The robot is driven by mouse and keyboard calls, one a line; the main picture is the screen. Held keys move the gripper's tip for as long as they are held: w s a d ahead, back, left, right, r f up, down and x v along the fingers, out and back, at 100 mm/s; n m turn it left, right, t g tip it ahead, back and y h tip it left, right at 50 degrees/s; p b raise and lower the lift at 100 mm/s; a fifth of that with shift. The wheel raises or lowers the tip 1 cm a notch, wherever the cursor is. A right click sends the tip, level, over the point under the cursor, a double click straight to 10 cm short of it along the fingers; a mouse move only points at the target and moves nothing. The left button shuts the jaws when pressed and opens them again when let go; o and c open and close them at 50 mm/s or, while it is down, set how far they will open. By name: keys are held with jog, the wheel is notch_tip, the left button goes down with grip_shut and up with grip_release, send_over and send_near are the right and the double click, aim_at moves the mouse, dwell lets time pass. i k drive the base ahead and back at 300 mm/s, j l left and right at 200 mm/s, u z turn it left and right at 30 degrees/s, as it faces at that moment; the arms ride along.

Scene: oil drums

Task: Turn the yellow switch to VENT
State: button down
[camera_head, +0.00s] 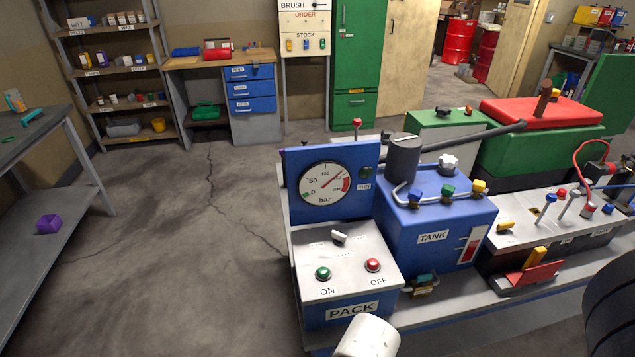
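A small yellow handle (507,227) lies on the pale top panel (522,218) of the bench unit right of the blue TANK box (432,236). It looks like a turning switch, but the lettering around it is too small to read, so I cannot tell its setting or find the word VENT. Another yellow upright piece (535,259) stands on a red base in front of that panel. A yellow knob (479,187) sits on top of the TANK box. My gripper is not in view.
The PACK box (346,276) carries a white switch (338,237), a green ON button (323,273) and a red OFF button (373,265). A gauge (326,183) stands behind. Several small levers (567,207) rise from the pale panel's right part. Open floor (190,250) lies left.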

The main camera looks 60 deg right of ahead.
aim_at(501, 228)
jog(key=z, duration=2.1)
